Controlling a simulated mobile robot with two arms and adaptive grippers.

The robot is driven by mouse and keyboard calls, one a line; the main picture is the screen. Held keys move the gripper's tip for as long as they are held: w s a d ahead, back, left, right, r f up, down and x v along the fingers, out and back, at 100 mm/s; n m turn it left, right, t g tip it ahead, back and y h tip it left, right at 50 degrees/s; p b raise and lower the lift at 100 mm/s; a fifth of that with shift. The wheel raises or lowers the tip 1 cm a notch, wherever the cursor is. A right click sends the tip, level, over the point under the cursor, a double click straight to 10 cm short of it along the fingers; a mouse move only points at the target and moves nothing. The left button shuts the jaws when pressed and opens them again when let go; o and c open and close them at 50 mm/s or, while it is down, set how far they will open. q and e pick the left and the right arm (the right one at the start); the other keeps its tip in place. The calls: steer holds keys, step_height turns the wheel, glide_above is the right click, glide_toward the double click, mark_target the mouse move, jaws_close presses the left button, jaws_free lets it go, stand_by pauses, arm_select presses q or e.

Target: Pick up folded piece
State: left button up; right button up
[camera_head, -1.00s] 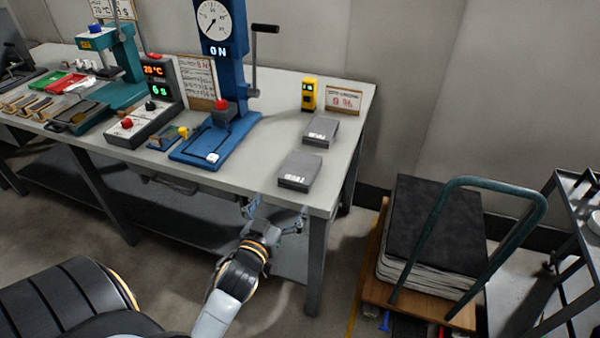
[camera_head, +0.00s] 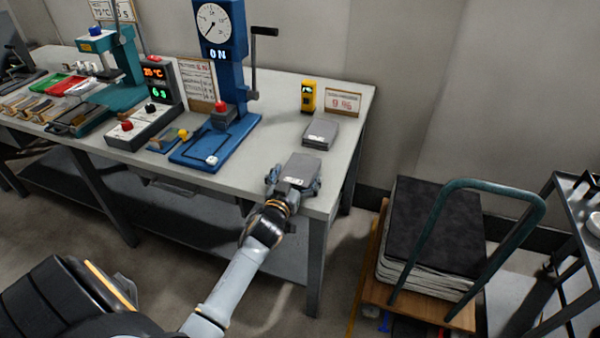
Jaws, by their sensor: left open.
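Two flat grey blocks lie at the right end of the workbench (camera_head: 348,95); I cannot tell whether either is a folded piece. The near block (camera_head: 302,167) lies close to the front edge and has small white marks on its front. The far block (camera_head: 320,131) lies behind it, apart from it. My left gripper (camera_head: 294,185) is open at the near block's front, with one finger at its left side and one at its right. Contact cannot be made out. My right gripper is not in view.
A blue press (camera_head: 228,70) with a dial and lever stands left of the blocks. A yellow device (camera_head: 308,97) and a small sign (camera_head: 343,102) stand behind them. A cart with stacked dark sheets (camera_head: 433,230) stands right of the bench.

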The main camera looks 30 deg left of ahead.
arm_select(q)
steer(key=shift+c, duration=0.4)
steer(key=c, duration=1.1)
steer(key=shift+r, duration=0.1)
